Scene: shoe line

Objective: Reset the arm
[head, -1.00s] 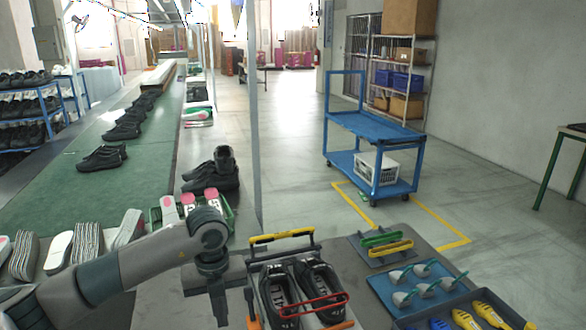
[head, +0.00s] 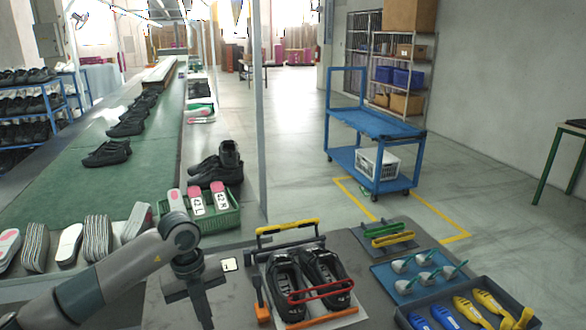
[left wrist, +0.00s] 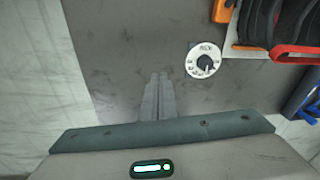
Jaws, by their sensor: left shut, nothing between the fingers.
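My left gripper (head: 205,318) hangs over the grey table, left of the shoe rack, at the end of the arm coming in from the left. In the left wrist view its two fingers (left wrist: 158,96) are together with nothing between them, above bare table. A pair of black shoes (head: 287,288) lies in the rack to the right, with a red loop-shaped tool across them. The shoes also show in part at the top right of the left wrist view (left wrist: 257,22). My right gripper is not in any view.
A round white dial (left wrist: 203,60) lies just right of the fingers. A green crate (head: 224,217) with insoles stands behind the arm. Blue tray (head: 385,284), dark bin (head: 466,296) and green and yellow tools (head: 392,238) lie right.

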